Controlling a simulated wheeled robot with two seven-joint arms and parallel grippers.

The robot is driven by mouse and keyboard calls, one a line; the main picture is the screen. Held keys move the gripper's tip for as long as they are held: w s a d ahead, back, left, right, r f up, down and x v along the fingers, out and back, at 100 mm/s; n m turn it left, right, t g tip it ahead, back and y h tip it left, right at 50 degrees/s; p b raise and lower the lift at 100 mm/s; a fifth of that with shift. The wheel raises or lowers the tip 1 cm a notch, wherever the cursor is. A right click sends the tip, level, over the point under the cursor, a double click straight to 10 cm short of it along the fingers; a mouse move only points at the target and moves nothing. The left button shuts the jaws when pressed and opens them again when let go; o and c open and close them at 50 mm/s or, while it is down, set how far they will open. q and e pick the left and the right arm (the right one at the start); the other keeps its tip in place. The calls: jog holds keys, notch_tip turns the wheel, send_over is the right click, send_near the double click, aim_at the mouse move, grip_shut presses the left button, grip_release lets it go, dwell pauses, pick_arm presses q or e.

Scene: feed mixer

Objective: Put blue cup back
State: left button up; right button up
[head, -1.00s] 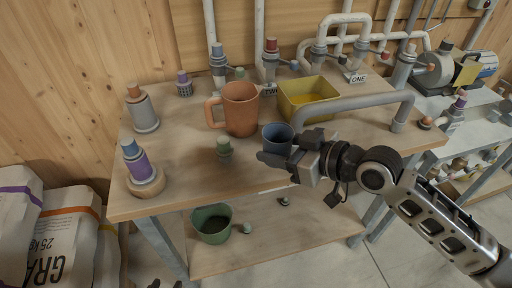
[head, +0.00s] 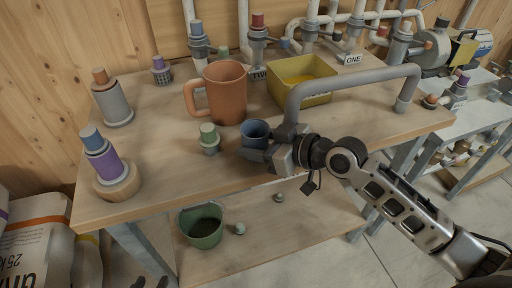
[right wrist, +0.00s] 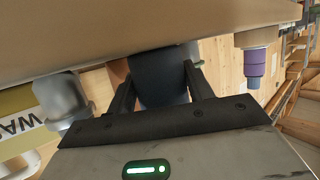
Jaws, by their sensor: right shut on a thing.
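My right gripper (head: 257,150) is shut on the blue cup from the front right. In the right wrist view, the dark blue cup (right wrist: 160,80) sits between the two fingers. I cannot tell whether its base touches the bench top. My left gripper is not in view.
A large orange mug (head: 225,98) stands just behind the cup. A yellow bin (head: 302,92) and a grey pipe handle (head: 350,84) are behind and right. A purple, blue-capped bottle (head: 103,155) stands at left. A green bucket (head: 204,228) is on the lower shelf.

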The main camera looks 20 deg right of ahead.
jog(key=o, duration=1)
jog(key=shift+r, duration=0.1)
jog(key=b+v, duration=0.1)
jog(key=v, duration=1.1)
